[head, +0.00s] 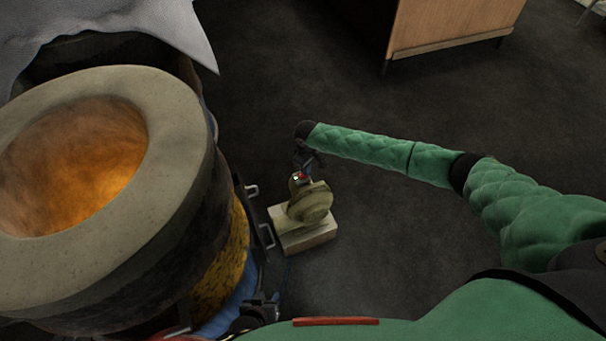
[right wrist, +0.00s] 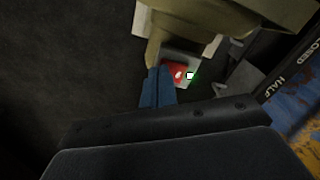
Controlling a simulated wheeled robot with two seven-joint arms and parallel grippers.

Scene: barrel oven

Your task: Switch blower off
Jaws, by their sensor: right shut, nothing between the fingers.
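The blower (head: 311,203) is a rounded olive-beige housing on a pale block (head: 306,239), beside the barrel oven. A small switch box with a red part (head: 299,177) sits on its top. In the right wrist view the red switch (right wrist: 177,72) has a white mark, and a small lit white-green spot (right wrist: 190,76) lies beside it. My right gripper (head: 305,160) is at the switch box. In the wrist view its blue fingers (right wrist: 160,82) are together and empty, with the tips at the switch's left edge; contact is unclear. My left gripper (head: 262,305) is low beside the oven, its jaws unclear.
The barrel oven (head: 175,215) fills the left, its round opening glowing orange. Metal handles (head: 266,235) stick out from its side close to the blower. A grey cloth (head: 120,22) hangs at top left. A wooden cabinet (head: 455,22) stands at the back. The dark floor around is clear.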

